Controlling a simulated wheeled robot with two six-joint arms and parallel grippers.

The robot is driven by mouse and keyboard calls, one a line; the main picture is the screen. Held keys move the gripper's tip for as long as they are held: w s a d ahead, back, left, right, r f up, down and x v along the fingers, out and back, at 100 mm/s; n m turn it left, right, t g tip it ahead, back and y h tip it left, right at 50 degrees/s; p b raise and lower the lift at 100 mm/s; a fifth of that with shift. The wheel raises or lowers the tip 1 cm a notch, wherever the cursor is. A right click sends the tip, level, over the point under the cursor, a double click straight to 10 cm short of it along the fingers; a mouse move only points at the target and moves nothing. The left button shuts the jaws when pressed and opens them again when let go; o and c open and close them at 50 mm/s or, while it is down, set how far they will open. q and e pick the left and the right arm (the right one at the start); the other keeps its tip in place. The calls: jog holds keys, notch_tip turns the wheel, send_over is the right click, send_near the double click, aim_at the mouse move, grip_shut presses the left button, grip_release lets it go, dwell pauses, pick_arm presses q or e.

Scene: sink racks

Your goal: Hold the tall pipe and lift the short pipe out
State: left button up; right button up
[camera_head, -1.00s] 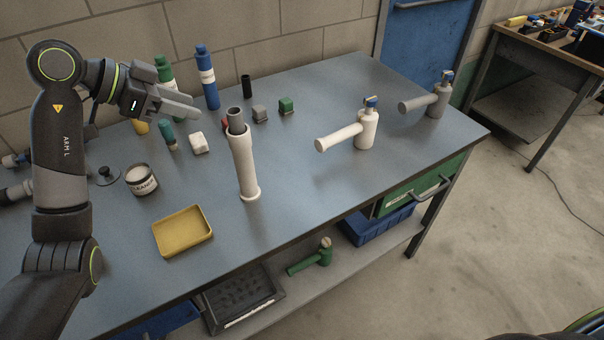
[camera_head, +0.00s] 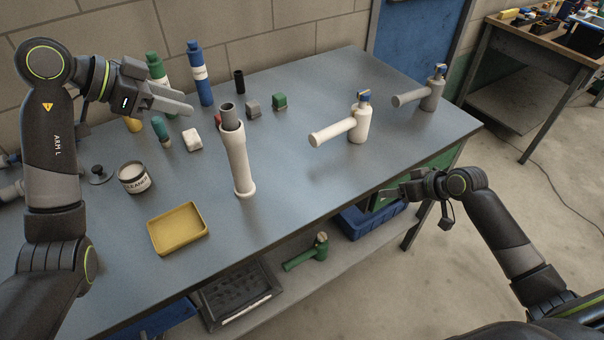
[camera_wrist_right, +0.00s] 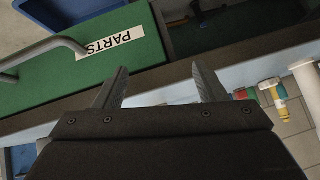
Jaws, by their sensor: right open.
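The tall pipe (camera_head: 236,165), white with flared ends, stands upright on the bench. The short grey pipe (camera_head: 230,116) sits in its top, and only its upper end shows. My left gripper (camera_head: 188,103) is above the bench, up and to the left of the pipes in the head view, touching neither. The gap between its fingers is unclear. My right gripper (camera_head: 383,193) is at the bench's front edge, right of the pipes and well away from them. In the right wrist view its fingers (camera_wrist_right: 160,82) are apart with nothing between them.
A yellow tray (camera_head: 178,230) and a cleaner can (camera_head: 134,178) lie left of the tall pipe. White (camera_head: 357,126) and grey (camera_head: 432,95) fittings stand to the right. Bottles and small blocks are behind. A green drawer (camera_wrist_right: 60,70) is near my right gripper.

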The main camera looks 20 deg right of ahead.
jog(key=shift+n+t, duration=0.5)
jog(key=shift+n, duration=0.1)
jog(key=r, duration=0.1)
jog(key=w+r, duration=0.1)
jog(key=r, duration=0.1)
jog(key=shift+w+a+r, duration=0.3)
jog(key=shift+a, duration=0.05)
jog(key=w+t, duration=0.1)
jog(key=w+d+r+n+t+h, duration=0.1)
jog(key=w+d+r+t+h, duration=0.1)
jog(key=shift+w+n, duration=0.3)
jog(key=shift+n, duration=0.1)
jog(key=r+n+t, duration=0.1)
jog(key=w+r+n+t+h, duration=0.2)
jog(key=r, duration=0.1)
jog(key=shift+w+d+t, duration=0.25)
jog(key=shift+d+t, duration=0.05)
jog(key=a+r+n+t+y, duration=0.6)
jog(key=a+r+n, duration=0.4)
jog(key=n, duration=0.7)
jog(key=n+g+y, duration=0.9)
jog(key=n+g, duration=0.2)
jog(key=n, duration=1.1)
send_near(230, 156)
jog(key=s+d+f, duration=0.1)
jog(key=d+f, duration=0.1)
jog(key=d, duration=0.3)
jog(key=x, duration=1.6)
jog(key=shift+w+f, duration=0.15)
jog(key=shift+f, duration=0.15)
